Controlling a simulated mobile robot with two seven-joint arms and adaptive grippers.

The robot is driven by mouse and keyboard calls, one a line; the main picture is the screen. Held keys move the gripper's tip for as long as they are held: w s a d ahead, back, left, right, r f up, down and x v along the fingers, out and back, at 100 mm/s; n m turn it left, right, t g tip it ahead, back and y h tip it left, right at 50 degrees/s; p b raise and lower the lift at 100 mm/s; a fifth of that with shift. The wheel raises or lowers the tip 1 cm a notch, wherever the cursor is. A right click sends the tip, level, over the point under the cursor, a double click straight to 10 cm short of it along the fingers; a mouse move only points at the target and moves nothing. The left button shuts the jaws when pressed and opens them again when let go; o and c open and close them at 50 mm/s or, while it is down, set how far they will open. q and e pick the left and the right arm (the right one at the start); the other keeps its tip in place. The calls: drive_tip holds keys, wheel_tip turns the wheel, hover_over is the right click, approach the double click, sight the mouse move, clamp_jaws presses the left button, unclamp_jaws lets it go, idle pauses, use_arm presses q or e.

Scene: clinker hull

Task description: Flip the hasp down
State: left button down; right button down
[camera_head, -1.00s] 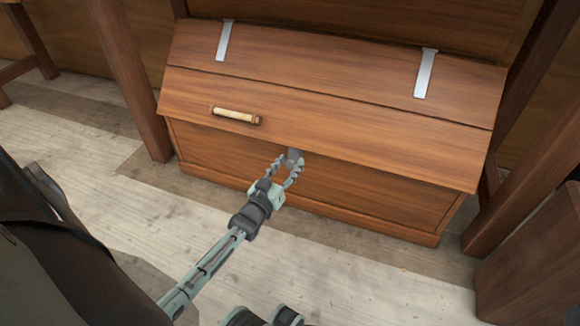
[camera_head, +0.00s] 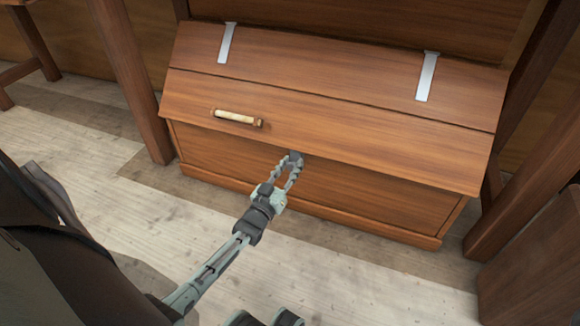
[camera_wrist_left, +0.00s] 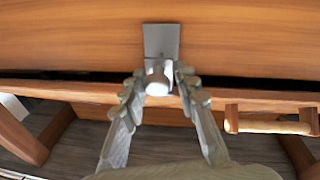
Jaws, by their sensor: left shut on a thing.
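The wooden chest (camera_head: 330,190) stands with its sloping lid (camera_head: 370,137) down. A small grey metal hasp fitting (camera_head: 293,155) shows at the lid's front edge, mostly covered by my fingertips. In the left wrist view a grey plate (camera_wrist_left: 161,40) lies flat on the wood, with a pale rounded knob (camera_wrist_left: 157,82) in front of it. My left gripper (camera_head: 293,160) reaches in to the lid edge. In the wrist view its fingertips (camera_wrist_left: 158,80) are on either side of the knob, closed on the fitting. The hasp's exact tilt is hard to tell. My right gripper is not in view.
A pale bar handle (camera_head: 237,117) is on the lid, left of my gripper. Two metal strap hinges (camera_head: 227,43) (camera_head: 427,77) are on the upper lid. Wooden posts (camera_head: 130,80) (camera_head: 530,180) flank the chest. The plank floor (camera_head: 370,285) in front is clear.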

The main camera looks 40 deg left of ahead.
use_arm(q)
drive_tip(key=c, duration=2.3)
unclamp_jaws()
drive_tip(key=shift+w+d+f+t, duration=0.1)
drive_tip(key=shift+w+f+t, duration=0.1)
drive_tip(key=shift+w+t, duration=0.3)
drive_tip(key=shift+w+d+f+t, duration=0.1)
drive_tip(key=shift+w+f+t, duration=0.05)
drive_tip(key=shift+t, duration=0.55)
drive_tip(key=shift+d+m+t, duration=0.15)
drive_tip(key=shift+m+t, duration=0.15)
drive_tip(key=o, duration=1)
drive_tip(key=shift+s+a, duration=0.1)
drive_tip(key=shift+a, duration=0.15)
